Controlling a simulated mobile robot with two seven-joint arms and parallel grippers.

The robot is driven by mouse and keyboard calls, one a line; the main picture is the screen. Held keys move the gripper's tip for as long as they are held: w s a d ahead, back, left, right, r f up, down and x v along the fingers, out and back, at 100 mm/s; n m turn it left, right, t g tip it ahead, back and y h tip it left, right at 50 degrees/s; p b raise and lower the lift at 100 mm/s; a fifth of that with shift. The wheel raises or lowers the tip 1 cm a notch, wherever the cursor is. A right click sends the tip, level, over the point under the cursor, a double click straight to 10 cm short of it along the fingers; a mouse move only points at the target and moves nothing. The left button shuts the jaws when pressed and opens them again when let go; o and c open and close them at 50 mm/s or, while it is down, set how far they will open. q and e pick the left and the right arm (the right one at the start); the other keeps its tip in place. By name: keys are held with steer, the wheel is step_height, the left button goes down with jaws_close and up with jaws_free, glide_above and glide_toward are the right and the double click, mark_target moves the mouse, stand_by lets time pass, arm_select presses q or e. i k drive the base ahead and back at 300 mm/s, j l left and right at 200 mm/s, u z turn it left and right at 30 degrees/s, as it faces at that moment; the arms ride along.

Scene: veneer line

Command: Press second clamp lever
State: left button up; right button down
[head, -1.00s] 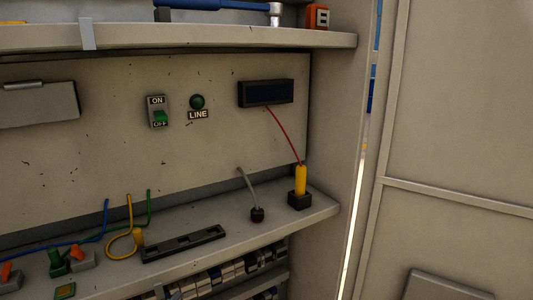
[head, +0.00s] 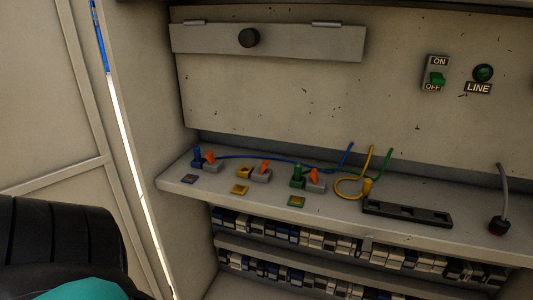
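Three grey clamps with orange levers stand in a row on the shelf in the head view. The middle clamp (head: 261,176) has its orange lever (head: 264,166) tilted up, with a yellow block (head: 244,172) beside it. The left clamp (head: 211,167) has an orange lever (head: 210,156) and a blue block (head: 197,157). The right clamp (head: 316,186) has an orange lever (head: 314,175) and a green block (head: 297,175). A yellow wire (head: 347,193) lies looped right of the clamps, apart from the middle one. Neither gripper shows.
A black slotted strip (head: 407,214) and a black knob with a grey stem (head: 499,225) are on the shelf (head: 340,215). An ON/OFF switch (head: 435,75) and green LINE lamp (head: 483,73) are on the back panel. A side wall (head: 150,130) bounds the left.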

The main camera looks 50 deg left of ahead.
mark_target(264, 165)
steer(key=u, duration=1.7)
steer(key=k+j, duration=0.05)
steer(key=j, duration=0.05)
